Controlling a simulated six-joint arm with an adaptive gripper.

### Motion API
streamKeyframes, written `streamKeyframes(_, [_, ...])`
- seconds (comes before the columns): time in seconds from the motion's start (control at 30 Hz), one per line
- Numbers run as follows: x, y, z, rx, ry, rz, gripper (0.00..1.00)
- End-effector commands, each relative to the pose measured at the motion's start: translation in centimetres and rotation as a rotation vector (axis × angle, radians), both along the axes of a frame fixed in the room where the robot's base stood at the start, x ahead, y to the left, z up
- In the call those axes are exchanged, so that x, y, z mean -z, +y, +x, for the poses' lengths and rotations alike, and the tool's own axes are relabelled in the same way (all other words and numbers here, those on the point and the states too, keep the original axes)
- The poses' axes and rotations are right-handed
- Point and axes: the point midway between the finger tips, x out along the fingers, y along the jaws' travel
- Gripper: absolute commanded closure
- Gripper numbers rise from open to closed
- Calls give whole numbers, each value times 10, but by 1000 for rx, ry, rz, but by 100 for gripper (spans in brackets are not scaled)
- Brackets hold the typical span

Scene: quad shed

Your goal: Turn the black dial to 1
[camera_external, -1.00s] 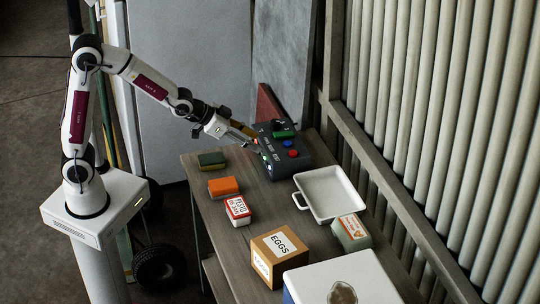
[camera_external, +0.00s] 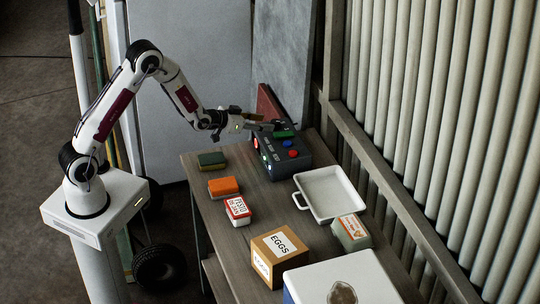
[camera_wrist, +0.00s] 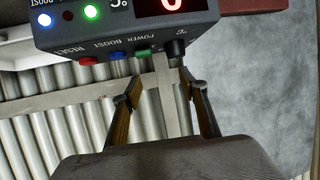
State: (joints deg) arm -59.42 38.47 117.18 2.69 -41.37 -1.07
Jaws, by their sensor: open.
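The dark control box (camera_external: 283,160) stands at the far end of the table. In the wrist view the black dial (camera_wrist: 177,50) sticks out at the right of the box's row of controls, beside the green button (camera_wrist: 143,53). A red digit that looks like 0 glows on the display (camera_wrist: 172,4), cut off by the frame edge. My gripper (camera_wrist: 160,76) is open and empty, its tips just short of the control row; the dial lies near the right fingertip. In the external view my gripper (camera_external: 264,123) is above the box's far-left part, and I cannot make out the dial there.
Blue (camera_wrist: 117,56) and red (camera_wrist: 88,61) buttons sit left of the green one. A ribbed wall rises at right.

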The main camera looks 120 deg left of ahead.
Motion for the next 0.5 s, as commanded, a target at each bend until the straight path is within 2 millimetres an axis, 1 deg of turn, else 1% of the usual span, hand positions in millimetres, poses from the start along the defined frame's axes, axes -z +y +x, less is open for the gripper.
streamKeyframes(0.03, [7,8,-8,-16,-4,5,57])
streamKeyframes(0.2, [18,21,-22,-42,-16,22,57])
streamKeyframes(0.5, [19,24,-25,-47,-19,26,57])
